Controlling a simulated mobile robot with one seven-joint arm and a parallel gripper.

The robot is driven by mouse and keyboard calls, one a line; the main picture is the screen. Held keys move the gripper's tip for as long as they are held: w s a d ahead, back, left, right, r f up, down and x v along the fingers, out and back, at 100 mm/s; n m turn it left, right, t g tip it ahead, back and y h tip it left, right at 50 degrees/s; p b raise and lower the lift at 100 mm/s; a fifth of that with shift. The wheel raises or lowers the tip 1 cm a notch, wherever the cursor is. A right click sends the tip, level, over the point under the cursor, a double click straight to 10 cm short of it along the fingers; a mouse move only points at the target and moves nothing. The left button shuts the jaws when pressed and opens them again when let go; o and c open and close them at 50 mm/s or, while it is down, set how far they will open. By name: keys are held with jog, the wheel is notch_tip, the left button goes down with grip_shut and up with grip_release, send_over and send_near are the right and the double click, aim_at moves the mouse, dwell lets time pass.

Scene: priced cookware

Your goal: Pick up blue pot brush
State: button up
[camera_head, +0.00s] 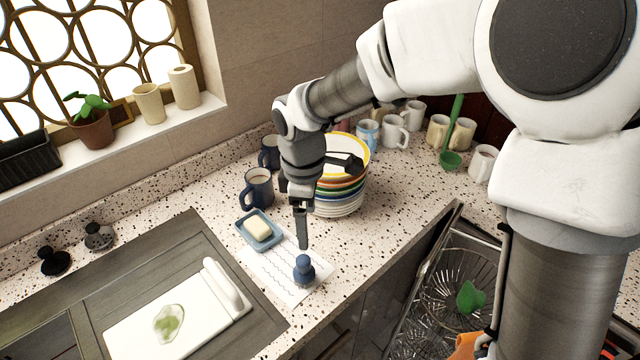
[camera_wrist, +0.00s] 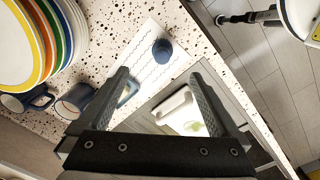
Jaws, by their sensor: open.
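The blue pot brush (camera_head: 304,268) stands on a white sheet with wavy lines (camera_head: 275,268) on the speckled counter, near its front edge. In the wrist view the brush (camera_wrist: 162,51) appears just beyond the fingertips, roughly centred between them. My gripper (camera_head: 302,243) points down above the sheet, its tips a little above and behind the brush in the head view. In the wrist view my gripper (camera_wrist: 160,76) has its two fingers wide apart with nothing between them. The brush's underside is hidden.
A blue soap dish (camera_head: 262,239) with soap lies left of the gripper. A mug (camera_head: 258,187) and a plate stack (camera_head: 340,200) stand behind. A cutting board (camera_head: 130,335) lies over the sink at left. An open dishwasher rack (camera_head: 450,290) is at right.

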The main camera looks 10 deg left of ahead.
aim_at(302, 259)
jog(key=shift+n, duration=0.5)
jog(key=f, duration=0.4)
jog(key=a+f, duration=0.1)
jog(key=f, duration=0.7)
jog(key=shift+a+f, duration=0.25)
jog(key=shift+f, duration=0.15)
jog(key=shift+s+d+f+p, duration=0.1)
jog(key=shift+f+p, duration=0.05)
jog(key=shift+f, duration=1.25)
jog(key=shift+d+f+p, duration=0.1)
jog(key=shift+f+p, duration=0.05)
jog(key=shift+f, duration=1.2)
jog(key=c, duration=1.4)
jog(key=shift+c, duration=0.2)
